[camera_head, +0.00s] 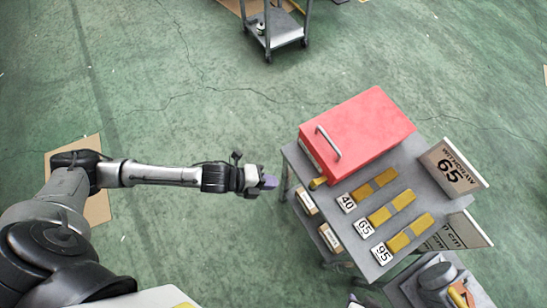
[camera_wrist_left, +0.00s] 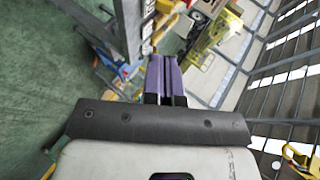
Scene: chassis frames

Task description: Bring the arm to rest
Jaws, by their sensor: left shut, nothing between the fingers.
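My left arm reaches in from the left in the head view, stretched out level to the right. Its gripper (camera_head: 269,182) is in the air over the green floor, just left of the grey cart (camera_head: 412,164), apart from it. In the left wrist view the two purple fingers (camera_wrist_left: 163,78) lie side by side, shut with nothing between them. My right gripper is not in either view.
On the cart stand a red box (camera_head: 358,128) with a metal handle, yellow bars beside labels 40, 65 and 95, and a sign (camera_head: 453,168) reading "WITHDRAW 65". A grey trolley (camera_head: 276,27) stands at the back. Floor between is clear.

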